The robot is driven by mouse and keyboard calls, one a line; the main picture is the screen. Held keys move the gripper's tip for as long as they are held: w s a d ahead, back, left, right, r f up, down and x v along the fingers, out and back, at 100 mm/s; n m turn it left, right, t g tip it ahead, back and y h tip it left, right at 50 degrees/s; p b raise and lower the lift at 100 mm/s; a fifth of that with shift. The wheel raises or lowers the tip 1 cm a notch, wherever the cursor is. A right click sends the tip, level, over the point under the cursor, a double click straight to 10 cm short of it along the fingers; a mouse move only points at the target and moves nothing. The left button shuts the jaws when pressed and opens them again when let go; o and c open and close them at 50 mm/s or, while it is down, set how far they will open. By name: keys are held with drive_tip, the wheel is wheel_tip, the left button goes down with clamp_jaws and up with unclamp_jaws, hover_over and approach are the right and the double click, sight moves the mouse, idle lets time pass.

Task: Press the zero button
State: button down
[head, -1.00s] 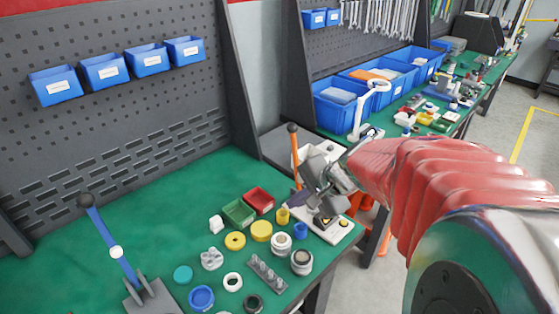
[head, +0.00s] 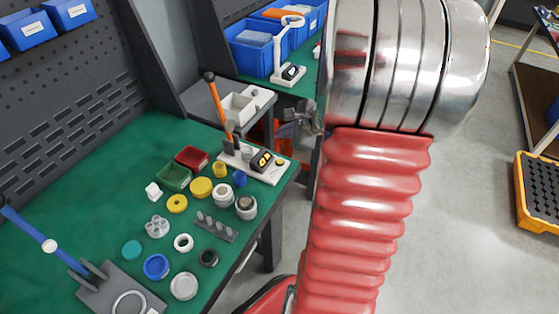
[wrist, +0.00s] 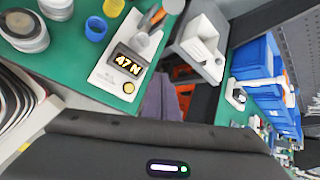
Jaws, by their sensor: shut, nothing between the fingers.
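The force tester (head: 236,160) is a white base at the right end of the green bench, with an orange-handled lever. Its display (wrist: 128,63) reads 47 N in the wrist view. The zero button seems to be the small round yellow button (head: 280,162) beside the display; it also shows in the wrist view (wrist: 128,88). My gripper (head: 292,124) is shut and empty, apart from the tester, up and right of the button in the head view. In the wrist view its purple-grey fingers (wrist: 161,100) appear just right of the button. Nothing covers the button.
Several caps, rings and small bins, including a red bin (head: 192,157), lie left of the tester. A blue lever (head: 40,240) stands at far left. A white tray (head: 240,107) sits on a grey stand behind. Open floor lies to the right.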

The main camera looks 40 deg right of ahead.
drive_tip(key=shift+f, duration=0.15)
drive_tip(key=shift+f, duration=4.25)
drive_tip(key=shift+f, duration=0.1)
drive_tip(key=shift+f, duration=0.3)
drive_tip(key=shift+f, duration=0.35)
drive_tip(key=shift+r, duration=0.8)
drive_tip(key=shift+r, duration=0.1)
drive_tip(key=shift+r, duration=2.4)
